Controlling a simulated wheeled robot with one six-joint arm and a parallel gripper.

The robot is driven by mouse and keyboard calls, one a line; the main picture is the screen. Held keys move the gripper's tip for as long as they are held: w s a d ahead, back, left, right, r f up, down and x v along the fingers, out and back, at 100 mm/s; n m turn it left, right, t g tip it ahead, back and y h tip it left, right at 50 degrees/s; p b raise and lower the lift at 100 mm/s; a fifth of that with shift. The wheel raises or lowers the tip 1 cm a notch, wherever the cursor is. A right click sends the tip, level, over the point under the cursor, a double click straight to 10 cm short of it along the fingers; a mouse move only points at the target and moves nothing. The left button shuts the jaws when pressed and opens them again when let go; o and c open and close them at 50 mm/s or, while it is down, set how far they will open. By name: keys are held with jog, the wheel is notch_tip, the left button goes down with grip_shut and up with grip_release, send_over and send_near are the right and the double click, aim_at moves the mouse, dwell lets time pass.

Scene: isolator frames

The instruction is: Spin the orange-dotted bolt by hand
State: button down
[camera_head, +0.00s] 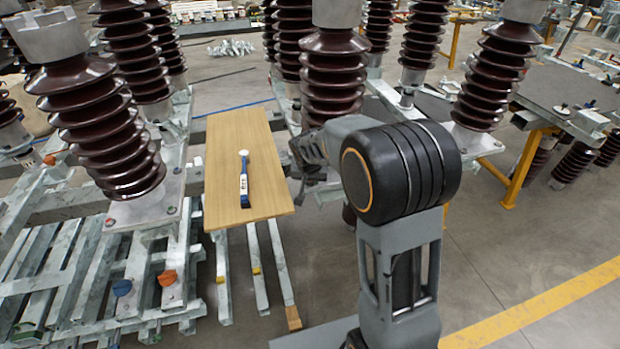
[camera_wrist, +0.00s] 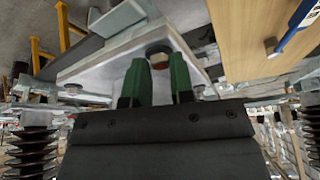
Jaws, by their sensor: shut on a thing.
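In the wrist view, my gripper (camera_wrist: 160,68) has two green fingers, one on each side of a bolt (camera_wrist: 158,52) at the edge of a pale metal base plate (camera_wrist: 105,68). The fingers are shut on this bolt. Its end looks dark with a reddish-brown tint, and I cannot make out a clear orange dot. In the head view, my arm reaches to the foot of the middle brown insulator (camera_head: 335,75). The fingers and the held bolt are hidden or too small to tell there.
A wooden board (camera_head: 225,165) left of my arm carries a blue-handled tool (camera_head: 243,180). Ribbed insulators (camera_head: 100,125) stand on metal frames around it. An orange cap (camera_head: 167,278) and a blue cap (camera_head: 121,287) sit at the lower left.

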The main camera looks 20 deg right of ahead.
jog(key=shift+f+b, duration=0.15)
jog(key=shift+b, duration=0.15)
jog(key=m+b, duration=0.2)
jog(key=shift+w+a+f+h+b, duration=0.1)
jog(key=shift+f+h+b, duration=0.05)
jog(key=shift+h+b, duration=0.25)
jog(key=m+g+h+b, duration=0.1)
jog(key=m+b, duration=0.1)
jog(key=m, duration=0.2)
jog(key=shift+a+b, duration=0.1)
jog(key=shift+b, duration=0.3)
jog(key=m, duration=0.1)
jog(key=m+g, duration=0.1)
jog(key=m, duration=0.1)
jog(key=m+h+b, duration=0.1)
jog(key=shift+w+r+g, duration=0.2)
jog(key=shift+r+g, duration=0.05)
jog(key=shift+g, duration=0.15)
jog(key=shift+w+m+g, duration=0.1)
jog(key=shift+m+g, duration=0.6)
jog(key=shift+m, duration=1.3)
jog(key=c, duration=1)
grip_release()
